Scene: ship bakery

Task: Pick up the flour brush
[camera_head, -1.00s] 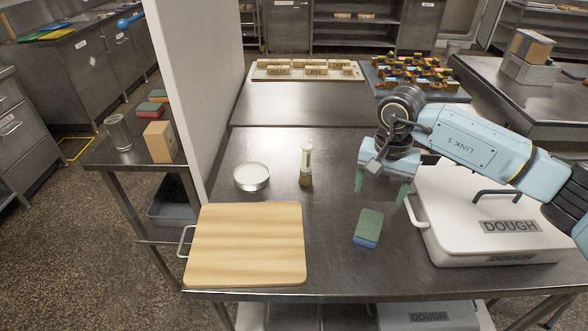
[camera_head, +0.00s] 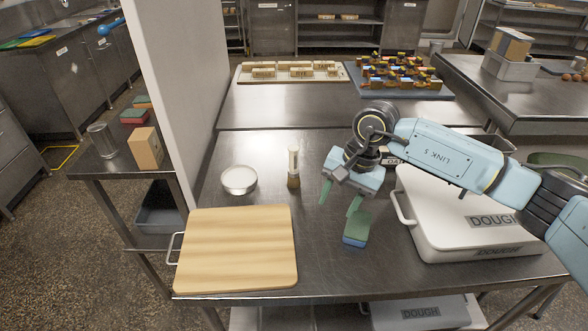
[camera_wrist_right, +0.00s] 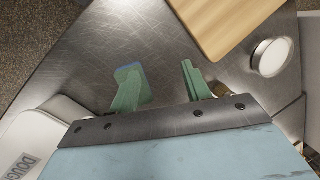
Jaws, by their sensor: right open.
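The flour brush (camera_head: 293,168) stands upright on the steel table, with a pale handle on top and brown bristles below. In the right wrist view a small tan bit (camera_wrist_right: 221,89), likely the brush, shows beside the right finger; the rest is hidden. My right gripper (camera_head: 339,201) is open and empty, with green fingers pointing down. It is to the right of the brush and a little nearer the front, apart from it. Its fingers also show in the right wrist view (camera_wrist_right: 160,82). My left gripper is not in view.
A round white-topped dish (camera_head: 239,180) is left of the brush, and a wooden board (camera_head: 238,250) lies in front. A green and blue sponge (camera_head: 356,228) lies below my right gripper. A white dough box (camera_head: 440,228) stands at the right.

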